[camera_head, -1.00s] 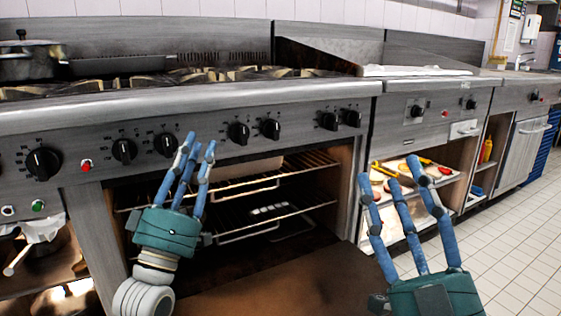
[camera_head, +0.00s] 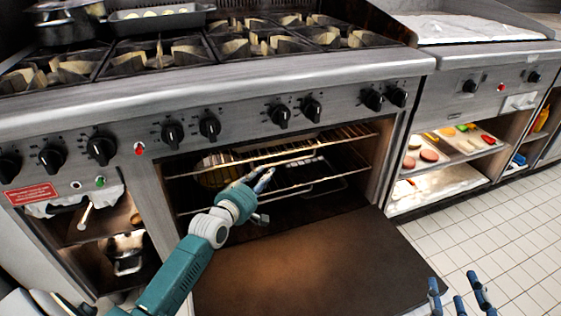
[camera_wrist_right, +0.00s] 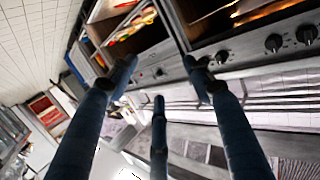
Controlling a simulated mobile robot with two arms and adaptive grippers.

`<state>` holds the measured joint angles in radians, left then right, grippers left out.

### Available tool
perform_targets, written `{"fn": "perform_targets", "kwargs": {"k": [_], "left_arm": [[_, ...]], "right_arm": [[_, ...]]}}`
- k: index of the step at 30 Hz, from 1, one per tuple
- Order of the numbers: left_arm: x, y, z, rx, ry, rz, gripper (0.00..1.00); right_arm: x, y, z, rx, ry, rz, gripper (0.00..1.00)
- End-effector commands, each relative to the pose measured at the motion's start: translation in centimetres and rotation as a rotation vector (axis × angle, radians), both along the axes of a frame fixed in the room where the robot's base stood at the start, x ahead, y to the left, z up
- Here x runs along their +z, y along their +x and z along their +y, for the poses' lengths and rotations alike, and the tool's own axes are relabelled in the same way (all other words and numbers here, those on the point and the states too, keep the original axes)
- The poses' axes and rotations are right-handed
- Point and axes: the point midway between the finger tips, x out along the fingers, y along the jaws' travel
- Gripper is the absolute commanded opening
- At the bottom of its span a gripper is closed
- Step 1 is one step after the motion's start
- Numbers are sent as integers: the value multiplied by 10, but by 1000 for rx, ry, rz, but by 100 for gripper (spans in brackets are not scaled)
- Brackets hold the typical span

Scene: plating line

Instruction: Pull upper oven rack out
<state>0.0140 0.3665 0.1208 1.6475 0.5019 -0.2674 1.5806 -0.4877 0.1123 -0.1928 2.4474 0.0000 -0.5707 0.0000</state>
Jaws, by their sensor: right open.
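The oven's upper rack (camera_head: 340,143) is a wire shelf inside the open cavity, with something yellowish and ribbed at its left. A lower rack (camera_head: 345,174) is below it. The oven door (camera_head: 310,265) is folded down and open. My left gripper (camera_head: 264,182) is at the oven mouth, in front of the racks, its fingers pointing right and inward. Its fingers look close together and partly overlap the rack bars; I cannot tell whether they grip or touch one. My right gripper (camera_head: 460,292) is open and empty at the bottom right; its spread fingers fill the right wrist view (camera_wrist_right: 160,85).
Control knobs (camera_head: 210,127) line the panel above the oven. A pot (camera_head: 68,18) and a tray (camera_head: 160,20) stand on the burners. Right of the oven, an open shelf holds a food tray (camera_head: 455,150). The tiled floor (camera_head: 480,235) at right is clear.

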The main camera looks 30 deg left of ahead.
Motion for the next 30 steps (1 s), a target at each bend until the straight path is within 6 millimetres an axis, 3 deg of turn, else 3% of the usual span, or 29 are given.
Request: {"fn": "perform_targets", "kwargs": {"k": [8,18,24,30], "left_arm": [[-5,32,1,-1,3,-3,24],[-9,66,3,-1,3,-3,24],[-11,81,3,-1,3,-2,24],[-11,89,4,-1,4,-2,24]], "right_arm": [[59,8,10,17,67,-260,50],[131,-7,15,35,152,-580,50],[164,-25,15,43,197,-737,50],[182,-37,13,46,222,-824,50]]}}
